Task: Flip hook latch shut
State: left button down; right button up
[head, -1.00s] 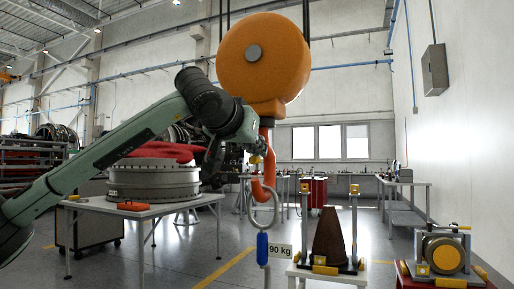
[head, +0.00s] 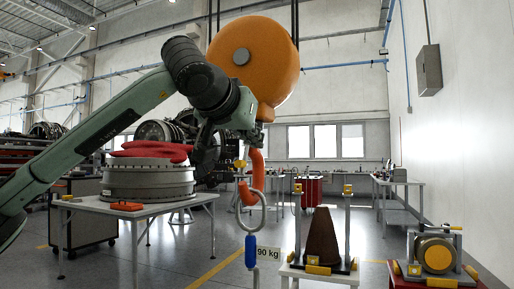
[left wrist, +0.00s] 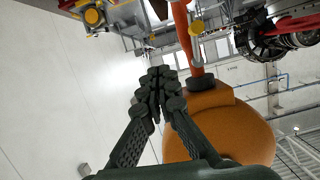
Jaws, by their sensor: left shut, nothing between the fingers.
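An orange hook (head: 257,170) hangs below the round orange hoist body (head: 262,62). A yellow piece (head: 240,163), perhaps the latch end, shows beside the hook's opening; whether the latch is open or shut is too small to tell. A grey ring (head: 263,212) hangs at the hook's bowl, with a blue grip (head: 251,250) below it. My left gripper (head: 254,138) is at the hook's upper shank, partly hidden by my arm. In the left wrist view its dark fingers (left wrist: 158,75) are shut and empty, with the orange hook (left wrist: 185,30) beyond them. My right gripper is out of view.
A table (head: 150,208) with a round metal part and red cover stands at left. A stand (head: 318,272) with a brown cone and two posts is right of the hook. A red-based fixture (head: 436,255) stands at far right.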

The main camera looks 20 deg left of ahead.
pick_arm(q)
jog(key=v, duration=0.3)
jog(key=d+v, duration=0.1)
jog(key=v, duration=0.1)
jog(key=shift+s+d+f+b, duration=0.15)
jog(key=shift+s+f+b, duration=0.05)
jog(key=shift+s+b, duration=0.2)
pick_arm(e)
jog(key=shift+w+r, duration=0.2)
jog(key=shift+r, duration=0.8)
pick_arm(q)
jog(key=shift+f, duration=0.1)
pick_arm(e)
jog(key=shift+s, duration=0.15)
